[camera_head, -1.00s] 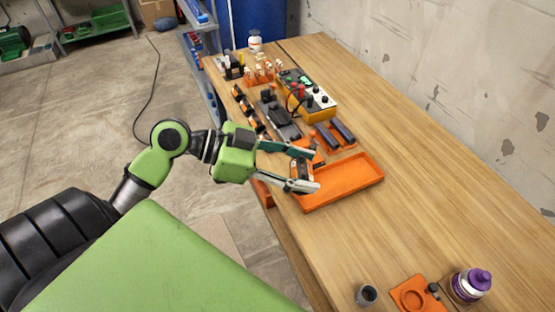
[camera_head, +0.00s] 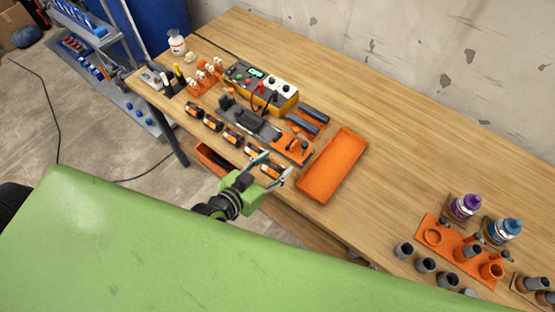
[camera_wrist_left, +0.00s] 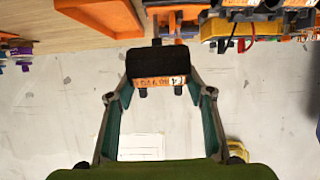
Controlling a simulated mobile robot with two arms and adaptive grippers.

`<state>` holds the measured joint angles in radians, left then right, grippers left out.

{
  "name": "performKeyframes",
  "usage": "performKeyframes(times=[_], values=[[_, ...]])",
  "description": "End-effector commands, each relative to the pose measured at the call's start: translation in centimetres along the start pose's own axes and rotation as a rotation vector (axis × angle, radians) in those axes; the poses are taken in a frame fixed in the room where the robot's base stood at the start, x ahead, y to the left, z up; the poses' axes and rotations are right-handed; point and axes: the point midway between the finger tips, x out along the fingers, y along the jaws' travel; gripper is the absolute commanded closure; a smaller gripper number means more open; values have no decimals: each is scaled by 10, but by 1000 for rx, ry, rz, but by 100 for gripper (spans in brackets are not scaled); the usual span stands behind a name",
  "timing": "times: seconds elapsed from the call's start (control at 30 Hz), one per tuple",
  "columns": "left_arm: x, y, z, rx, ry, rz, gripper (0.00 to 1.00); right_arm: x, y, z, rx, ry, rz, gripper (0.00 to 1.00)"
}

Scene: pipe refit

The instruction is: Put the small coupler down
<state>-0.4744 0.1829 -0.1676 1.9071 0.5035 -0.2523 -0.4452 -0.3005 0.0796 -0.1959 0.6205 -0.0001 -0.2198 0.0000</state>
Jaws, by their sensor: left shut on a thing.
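The small coupler (camera_wrist_left: 158,68), a dark block with an orange printed band, sits between the fingertips of my left gripper (camera_wrist_left: 160,86) in the left wrist view. In the head view my left gripper (camera_head: 274,166) is at the table's front edge, shut on the coupler (camera_head: 269,171). It is beside the near end of a row of similar black-and-orange couplers (camera_head: 232,136). I cannot tell whether the held coupler touches the table. My right gripper is not in view.
An empty orange tray (camera_head: 333,164) lies right of the gripper. A yellow meter (camera_head: 262,88) and dark tools on orange holders stand behind. Bottles and grey cups around an orange rack (camera_head: 433,237) are at the lower right. The wood between is clear.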

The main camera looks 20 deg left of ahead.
Motion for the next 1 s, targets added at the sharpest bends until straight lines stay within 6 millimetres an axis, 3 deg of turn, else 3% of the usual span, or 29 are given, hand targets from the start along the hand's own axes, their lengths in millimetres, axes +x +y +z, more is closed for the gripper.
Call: performKeyframes(times=[0.03,0.2,0.37,0.47,0.8,1.0], values=[[-5,20,-9,-10,-1,-5,74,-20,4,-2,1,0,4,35],[-9,73,-19,-5,2,2,74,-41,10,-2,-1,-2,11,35],[-9,95,-22,8,3,14,74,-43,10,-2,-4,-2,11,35],[-1,87,-16,14,5,14,74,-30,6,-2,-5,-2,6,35],[45,16,7,17,6,14,74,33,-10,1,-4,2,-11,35],[63,-4,28,13,5,14,74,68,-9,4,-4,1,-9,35]])
